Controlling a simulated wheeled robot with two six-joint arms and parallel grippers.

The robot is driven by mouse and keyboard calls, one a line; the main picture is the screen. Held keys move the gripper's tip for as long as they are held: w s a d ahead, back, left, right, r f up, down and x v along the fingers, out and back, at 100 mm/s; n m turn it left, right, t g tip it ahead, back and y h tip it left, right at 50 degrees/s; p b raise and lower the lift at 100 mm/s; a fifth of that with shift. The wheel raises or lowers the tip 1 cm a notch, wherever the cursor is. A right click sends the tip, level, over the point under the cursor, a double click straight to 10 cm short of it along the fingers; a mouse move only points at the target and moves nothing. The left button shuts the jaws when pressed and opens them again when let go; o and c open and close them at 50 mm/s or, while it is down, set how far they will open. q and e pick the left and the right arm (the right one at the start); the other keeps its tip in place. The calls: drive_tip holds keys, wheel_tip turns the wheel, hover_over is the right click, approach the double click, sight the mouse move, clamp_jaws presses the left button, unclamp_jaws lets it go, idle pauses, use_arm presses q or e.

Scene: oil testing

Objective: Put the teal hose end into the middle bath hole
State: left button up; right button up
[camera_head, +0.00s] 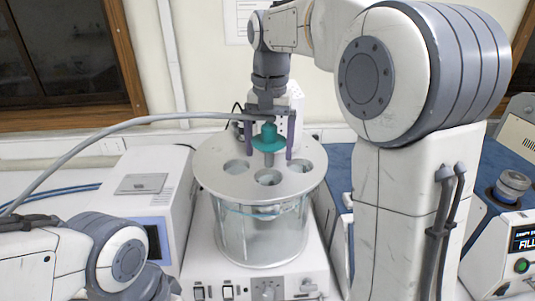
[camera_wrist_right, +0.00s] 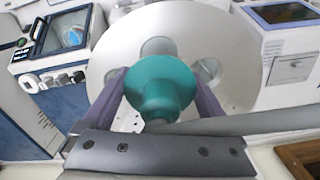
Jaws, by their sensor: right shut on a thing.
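The teal hose end also fills the middle of the right wrist view (camera_wrist_right: 160,84). The round metal bath lid (camera_head: 215,187) has several holes; the middle bath hole (camera_head: 268,178) is at the front. The tip appears just behind and above that hole, apart from it; the exact height is unclear. My left gripper is not in view.
The grey hose (camera_head: 130,122) arcs from the gripper to the left edge. A white instrument (camera_head: 150,185) stands left, and a blue-and-white device (camera_head: 505,235) stands right.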

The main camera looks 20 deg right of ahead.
sight(269, 167)
wheel_tip(269, 167, down, 3)
drive_tip(key=shift+f+p, duration=0.1)
drive_tip(key=shift+p, duration=0.2)
drive_tip(key=shift+f, duration=0.1)
drive_tip(key=shift+f, duration=0.15)
drive_tip(key=shift+f+b, duration=0.4)
drive_tip(key=shift+f, duration=0.05)
